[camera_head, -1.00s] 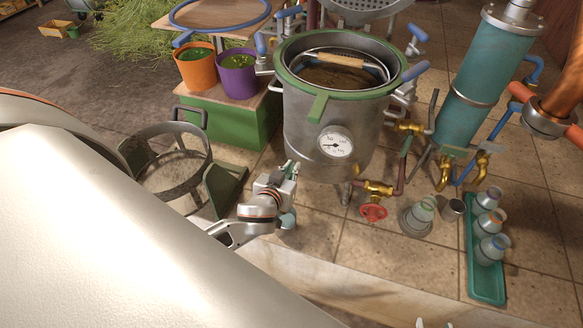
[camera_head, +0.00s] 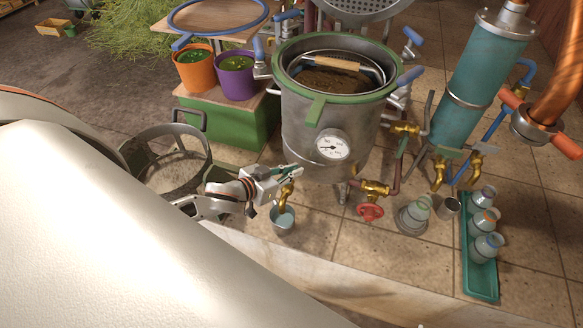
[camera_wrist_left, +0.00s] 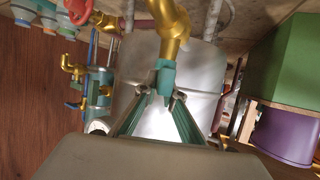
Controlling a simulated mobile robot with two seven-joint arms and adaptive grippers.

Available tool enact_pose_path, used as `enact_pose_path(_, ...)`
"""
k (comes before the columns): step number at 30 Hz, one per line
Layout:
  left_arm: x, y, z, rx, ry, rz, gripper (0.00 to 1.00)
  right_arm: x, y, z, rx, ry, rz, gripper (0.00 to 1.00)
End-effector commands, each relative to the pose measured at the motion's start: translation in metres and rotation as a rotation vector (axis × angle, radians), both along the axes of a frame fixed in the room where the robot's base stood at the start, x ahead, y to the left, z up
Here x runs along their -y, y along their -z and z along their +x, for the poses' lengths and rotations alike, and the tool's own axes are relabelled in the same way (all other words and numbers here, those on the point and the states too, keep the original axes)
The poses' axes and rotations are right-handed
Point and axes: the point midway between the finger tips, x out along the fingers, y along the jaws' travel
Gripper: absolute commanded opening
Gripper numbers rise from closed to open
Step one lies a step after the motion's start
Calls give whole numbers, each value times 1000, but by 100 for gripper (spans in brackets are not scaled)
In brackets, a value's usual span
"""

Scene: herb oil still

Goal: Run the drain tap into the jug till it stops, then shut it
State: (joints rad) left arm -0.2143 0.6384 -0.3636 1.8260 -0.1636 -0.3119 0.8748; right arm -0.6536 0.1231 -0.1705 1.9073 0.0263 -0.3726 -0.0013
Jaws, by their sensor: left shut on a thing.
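The brass drain tap (camera_head: 287,190) is at the lower front left of the big steel still pot (camera_head: 308,120). In the left wrist view the tap (camera_wrist_left: 170,35) has a teal lever (camera_wrist_left: 164,72). My left gripper (camera_head: 290,171) is shut on this lever; its fingers (camera_wrist_left: 164,100) are close on both sides of it. The small metal jug (camera_head: 283,222) stands on the floor under the tap's spout, its inside pale blue. I cannot tell whether liquid is running. My right gripper is not in view.
A brass valve with a red handwheel (camera_head: 369,212) is right of the jug. A teal tray (camera_head: 481,281) of small flasks stands further right. A round metal frame (camera_head: 163,155) and a green box (camera_head: 235,123) are at left. A pale ledge (camera_head: 330,272) runs in front.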

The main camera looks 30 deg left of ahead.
Motion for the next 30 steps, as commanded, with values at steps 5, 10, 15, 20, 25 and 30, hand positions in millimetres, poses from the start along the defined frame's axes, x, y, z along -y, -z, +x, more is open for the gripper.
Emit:
enact_pose_path(5,0,-2,1,3,164,9,0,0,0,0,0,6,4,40)
enact_pose_path(10,3,-2,1,4,287,8,0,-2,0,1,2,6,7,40)
enact_pose_path(15,5,-2,-1,4,402,9,0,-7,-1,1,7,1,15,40)
enact_pose_path(20,7,-3,-1,5,509,7,0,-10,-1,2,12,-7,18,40)
enact_pose_path(25,10,-2,-4,5,623,6,0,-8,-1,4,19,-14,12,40)
enact_pose_path(30,12,-1,-6,4,738,4,0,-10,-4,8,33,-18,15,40)
